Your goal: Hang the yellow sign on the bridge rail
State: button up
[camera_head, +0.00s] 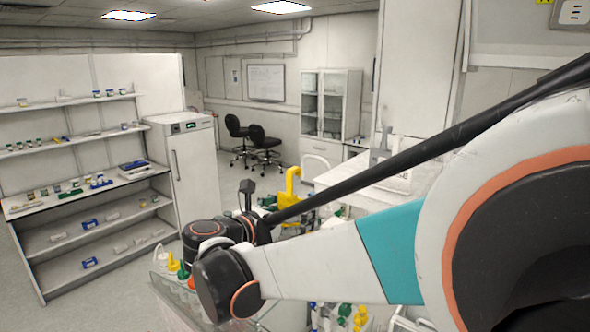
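A bright yellow piece (292,187) with an upright part and a bend at its top shows just beyond my wrist. Its lower part is hidden behind my arm, and I cannot tell for sure whether it is the yellow sign. My arm reaches in from the right, and its dark wrist joints end near the middle of the view. My gripper's fingers cannot be made out behind the wrist and the black hose. I cannot tell whether they touch the yellow piece. I cannot pick out the bridge rail.
A bench with bottles, among them a yellow-capped one (171,262), lies under my arm. Shelves (75,208) with small vials and a white fridge (188,165) stand at left. Black chairs (264,141) and a glass cabinet (329,105) stand behind. The left floor is clear.

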jog(key=d+f+n+y+b, duration=0.1)
jog(key=d+f+b, duration=0.6)
jog(key=f, duration=0.7)
jog(key=s+d+f+n+t+y+b, duration=0.1)
jog(key=d+f+y+b, duration=0.1)
jog(key=d+f+b, duration=0.4)
jog(key=s+d+f+n+t+y+b, duration=0.1)
jog(key=d+f+n+y+b, duration=0.1)
jog(key=d+f+b, duration=0.5)
notch_tip(320, 180, down, 16)
jog(key=b, duration=0.6)
jog(key=shift+s+d+b, duration=0.2)
jog(key=shift+d+b, duration=0.15)
